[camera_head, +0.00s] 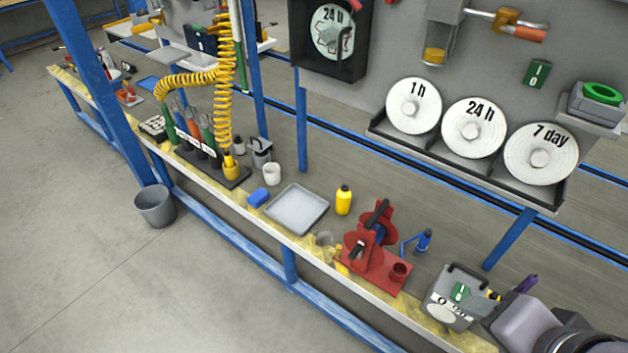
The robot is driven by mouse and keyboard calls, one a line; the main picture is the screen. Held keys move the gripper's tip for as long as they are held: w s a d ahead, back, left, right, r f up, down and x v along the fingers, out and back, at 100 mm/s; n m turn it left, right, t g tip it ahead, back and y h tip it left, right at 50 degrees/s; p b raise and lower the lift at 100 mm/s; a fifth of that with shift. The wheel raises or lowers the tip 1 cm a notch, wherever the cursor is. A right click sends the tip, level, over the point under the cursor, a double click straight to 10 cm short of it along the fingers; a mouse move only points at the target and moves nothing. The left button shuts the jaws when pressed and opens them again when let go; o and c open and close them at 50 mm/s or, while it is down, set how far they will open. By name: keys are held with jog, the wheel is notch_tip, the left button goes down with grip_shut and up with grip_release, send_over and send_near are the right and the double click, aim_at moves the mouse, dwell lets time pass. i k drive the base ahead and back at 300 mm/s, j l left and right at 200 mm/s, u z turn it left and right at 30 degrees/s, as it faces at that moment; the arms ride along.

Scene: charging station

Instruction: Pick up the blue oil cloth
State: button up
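A small blue folded item (258,197), which looks like the blue oil cloth, lies on the workbench near its front edge. It is just left of a grey metal tray (298,209) and in front of a white cup. Nothing covers it. A flat blue piece (149,83) lies further off at the far left; I cannot tell what it is. Part of my arm shows at the bottom right corner, far from the blue item. My gripper's fingers are not visible.
On the bench are a white cup (272,174), a yellow bottle (344,199), a red clamp device (374,250) and a grey switch box (457,297). A black rack (212,165) and a blue post (98,85) stand to the left. A bucket (155,206) is on the floor.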

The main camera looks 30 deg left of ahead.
aim_at(260, 195)
jog(key=u, duration=1.7)
